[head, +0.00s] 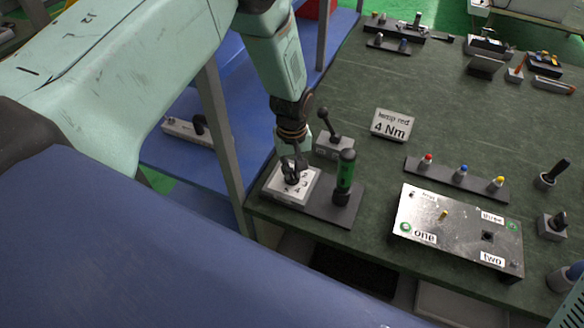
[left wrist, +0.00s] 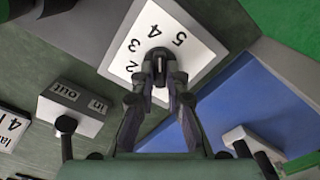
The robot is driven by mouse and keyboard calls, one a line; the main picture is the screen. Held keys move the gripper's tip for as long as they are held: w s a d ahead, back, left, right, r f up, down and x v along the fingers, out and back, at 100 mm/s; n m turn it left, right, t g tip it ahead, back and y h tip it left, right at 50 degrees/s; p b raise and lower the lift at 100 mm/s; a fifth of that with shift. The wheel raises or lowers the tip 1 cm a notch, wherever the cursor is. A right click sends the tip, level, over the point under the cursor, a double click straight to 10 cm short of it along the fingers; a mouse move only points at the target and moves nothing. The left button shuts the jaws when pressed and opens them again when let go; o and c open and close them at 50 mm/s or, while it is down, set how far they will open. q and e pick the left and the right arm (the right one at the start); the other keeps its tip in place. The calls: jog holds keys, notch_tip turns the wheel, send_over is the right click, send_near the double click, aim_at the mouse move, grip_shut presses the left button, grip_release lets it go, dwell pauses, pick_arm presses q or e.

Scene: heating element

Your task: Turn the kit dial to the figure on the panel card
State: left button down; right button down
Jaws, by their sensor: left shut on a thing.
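The kit dial is a white plate (head: 280,192) with black figures around a dark knob, at the near left corner of the table. In the left wrist view the plate (left wrist: 190,22) shows the figures 2, 3, 4 and 5 around the knob (left wrist: 158,56). My left gripper (head: 292,172) is shut on the knob from above; it also shows in the left wrist view (left wrist: 160,85). Which figure the knob points at cannot be told. The panel card (head: 391,125) stands behind and reads "lamp red 4 Nm". My right gripper is not in view.
A green-handled tool (head: 345,172) stands upright close right of the dial. A lever box (head: 333,146) is just behind it, marked "out" and "in" (left wrist: 75,108). A metal panel (head: 459,228) and a strip with coloured pegs (head: 457,178) lie to the right. The table's middle back is clear.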

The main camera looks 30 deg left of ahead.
aim_at(292, 174)
pick_arm(q)
jog(key=shift+n, duration=0.6)
jog(key=c, duration=1.4)
grip_release()
jog(key=shift+s+d+r, duration=0.1)
jog(key=shift+s, duration=0.05)
jog(key=shift+o, duration=0.2)
jog(key=shift+w+r, duration=0.2)
jog(key=shift+r, duration=0.2)
notch_tip(292, 174, up, 11)
jog(key=shift+s, duration=0.15)
jog(key=shift+r, duration=0.1)
